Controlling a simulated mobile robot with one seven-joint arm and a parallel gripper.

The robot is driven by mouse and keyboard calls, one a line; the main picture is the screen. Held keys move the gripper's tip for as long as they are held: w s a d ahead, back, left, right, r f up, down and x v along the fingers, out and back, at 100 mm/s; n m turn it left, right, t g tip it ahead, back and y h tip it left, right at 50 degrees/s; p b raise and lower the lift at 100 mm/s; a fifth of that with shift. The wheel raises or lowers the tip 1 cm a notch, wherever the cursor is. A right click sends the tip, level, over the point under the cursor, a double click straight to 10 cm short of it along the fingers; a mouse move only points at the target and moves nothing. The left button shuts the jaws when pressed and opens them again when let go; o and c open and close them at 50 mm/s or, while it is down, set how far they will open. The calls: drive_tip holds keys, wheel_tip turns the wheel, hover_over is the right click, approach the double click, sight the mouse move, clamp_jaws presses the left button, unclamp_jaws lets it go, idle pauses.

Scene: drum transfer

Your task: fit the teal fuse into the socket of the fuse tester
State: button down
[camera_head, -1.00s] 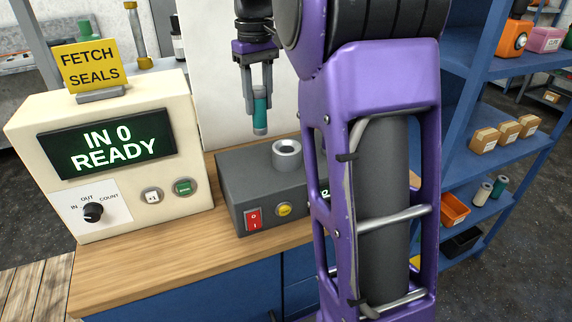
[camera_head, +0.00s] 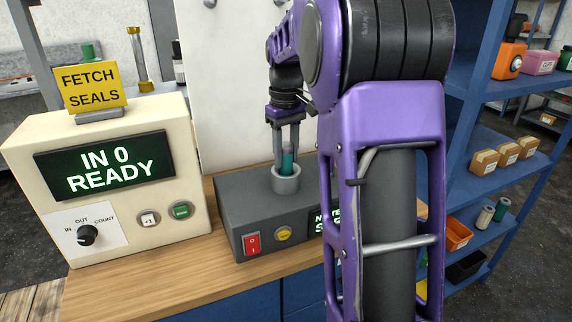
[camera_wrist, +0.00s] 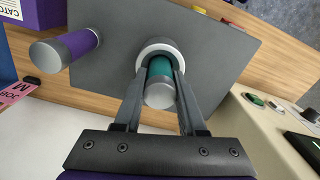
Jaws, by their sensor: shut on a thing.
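The teal fuse (camera_head: 287,160) stands upright between the fingers of my gripper (camera_head: 287,152), which is shut on it. Its lower end is at the mouth of the grey ring-shaped socket (camera_head: 286,181) on top of the dark grey fuse tester (camera_head: 232,204). In the wrist view, the teal fuse (camera_wrist: 160,88) lines up with the pale socket ring (camera_wrist: 146,52) behind it, its grey cap towards the camera. The lower end is hidden by the ring, so I cannot tell how deep it sits.
A purple fuse (camera_wrist: 65,48) stands near the tester's edge in the wrist view. The cream counter box (camera_head: 105,170) reading "IN 0 READY" stands left of the tester. A blue shelf (camera_head: 480,165) is at the right. The wooden bench front (camera_head: 190,268) is clear.

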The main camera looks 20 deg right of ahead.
drive_tip(key=shift+f, duration=0.55)
drive_tip(key=shift+r, duration=0.15)
drive_tip(key=shift+c, duration=2.4)
unclamp_jaws()
drive_tip(key=shift+f, duration=0.2)
wheel_tip(320, 180, up, 12)
drive_tip(key=shift+r+p, duration=0.2)
drive_tip(key=shift+p, duration=0.95)
drive_tip(key=shift+a+f, duration=0.1)
